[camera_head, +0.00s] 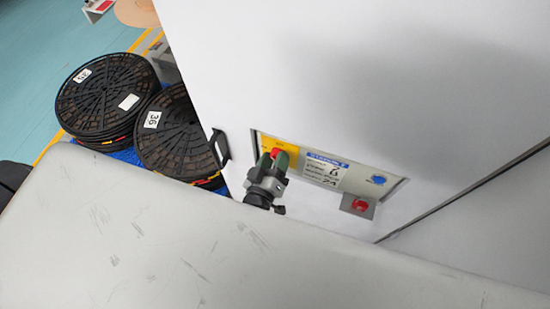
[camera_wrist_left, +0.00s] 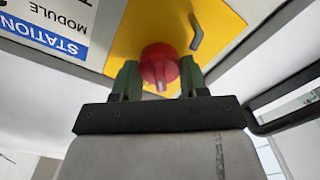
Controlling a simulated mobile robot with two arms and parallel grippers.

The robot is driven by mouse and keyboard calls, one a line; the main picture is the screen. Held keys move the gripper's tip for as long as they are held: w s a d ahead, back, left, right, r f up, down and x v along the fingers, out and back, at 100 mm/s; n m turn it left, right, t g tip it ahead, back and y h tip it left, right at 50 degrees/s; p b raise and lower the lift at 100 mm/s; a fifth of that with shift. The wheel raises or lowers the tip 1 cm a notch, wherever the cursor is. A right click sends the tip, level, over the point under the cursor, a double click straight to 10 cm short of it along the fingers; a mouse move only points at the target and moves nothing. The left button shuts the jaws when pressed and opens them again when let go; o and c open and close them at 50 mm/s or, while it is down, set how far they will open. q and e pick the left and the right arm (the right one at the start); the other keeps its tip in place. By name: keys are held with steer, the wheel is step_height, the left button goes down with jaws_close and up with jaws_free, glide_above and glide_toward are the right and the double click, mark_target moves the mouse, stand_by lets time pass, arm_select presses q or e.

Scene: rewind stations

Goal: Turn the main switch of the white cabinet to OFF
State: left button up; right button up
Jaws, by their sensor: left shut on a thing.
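The white cabinet (camera_head: 370,60) fills the right and middle of the head view. Its recessed panel carries a yellow plate (camera_head: 284,147) with the red main switch (camera_head: 275,153). In the left wrist view the red switch knob (camera_wrist_left: 159,66) sits on the yellow plate (camera_wrist_left: 130,45), between the green fingers of my left gripper (camera_wrist_left: 160,80). My left gripper (camera_head: 273,161) is shut on the knob, a finger on each side. The knob's ridge points toward the gripper in the wrist view. Its OFF marking is not readable. My right gripper is not in view.
A black handle (camera_head: 219,148) stands out left of the panel. Stacks of black reels (camera_head: 105,95) stand at the left. A large grey surface crosses the foreground.

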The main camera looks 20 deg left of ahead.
arm_select(q)
steer(key=n+b, duration=0.1)
steer(key=n, duration=0.4)
steer(key=n+b, duration=0.1)
steer(key=n, duration=0.4)
steer(key=shift+a+f, duration=0.1)
steer(key=shift+f, duration=0.1)
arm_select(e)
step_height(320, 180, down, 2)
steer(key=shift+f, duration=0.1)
arm_select(q)
steer(key=shift+n, duration=0.4)
steer(key=o, duration=0.9)
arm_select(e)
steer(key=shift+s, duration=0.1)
arm_select(q)
steer(key=shift+s+f, duration=0.1)
steer(key=shift+f, duration=0.05)
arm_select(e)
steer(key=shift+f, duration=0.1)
